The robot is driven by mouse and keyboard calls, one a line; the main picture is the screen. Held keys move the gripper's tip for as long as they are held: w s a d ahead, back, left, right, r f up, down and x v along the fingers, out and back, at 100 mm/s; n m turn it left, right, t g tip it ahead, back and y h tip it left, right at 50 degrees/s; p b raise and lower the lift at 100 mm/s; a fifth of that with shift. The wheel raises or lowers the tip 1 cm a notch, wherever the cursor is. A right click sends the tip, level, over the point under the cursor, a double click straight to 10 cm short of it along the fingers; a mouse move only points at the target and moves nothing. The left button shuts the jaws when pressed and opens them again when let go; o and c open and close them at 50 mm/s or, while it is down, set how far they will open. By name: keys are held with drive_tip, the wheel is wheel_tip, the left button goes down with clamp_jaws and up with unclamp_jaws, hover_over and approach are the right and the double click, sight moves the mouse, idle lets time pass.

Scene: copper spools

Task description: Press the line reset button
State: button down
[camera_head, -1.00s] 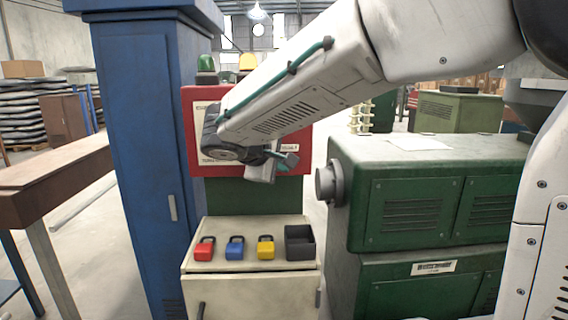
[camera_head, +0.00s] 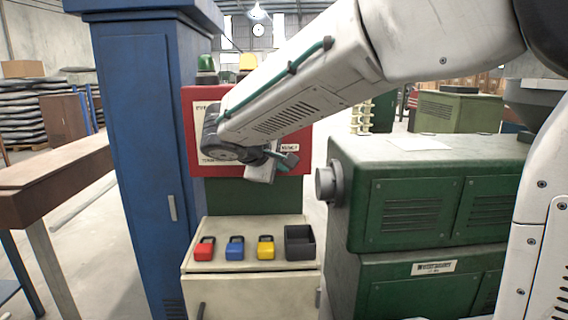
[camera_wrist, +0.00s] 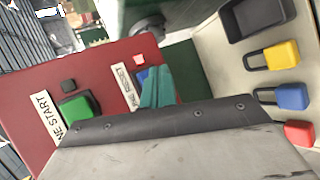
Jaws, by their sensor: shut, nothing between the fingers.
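The red control panel (camera_head: 300,125) stands upright behind my arm; it also shows in the wrist view (camera_wrist: 30,95). On it are a green button (camera_wrist: 76,107) beside a start label (camera_wrist: 47,117), a white label that seems to read reset (camera_wrist: 125,87), and a small pale red square (camera_wrist: 139,59). My gripper (camera_head: 288,160) is shut and empty, at the panel's lower right. Its teal fingertips (camera_wrist: 157,86) overlap the panel just beside the reset label.
A cream ledge (camera_head: 215,230) below the panel holds red (camera_head: 204,250), blue (camera_head: 235,249) and yellow (camera_head: 266,248) padlocks and a dark open bin (camera_head: 300,244). A green machine (camera_head: 410,200) stands close on the right, a blue cabinet (camera_head: 150,150) on the left.

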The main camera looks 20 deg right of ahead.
drive_tip(key=shift+w+d, duration=0.15)
drive_tip(key=shift+w, duration=0.25)
drive_tip(key=shift+w+d, duration=0.1)
drive_tip(key=shift+w, duration=0.3)
idle(0.7)
drive_tip(key=shift+s, duration=0.1)
drive_tip(key=shift+s+a, duration=0.25)
drive_tip(key=shift+s, duration=0.45)
drive_tip(key=s, duration=0.1)
drive_tip(key=s+a, duration=0.1)
drive_tip(key=s, duration=0.2)
drive_tip(key=shift+s+a, duration=0.25)
drive_tip(key=shift+s, duration=0.15)
idle(0.7)
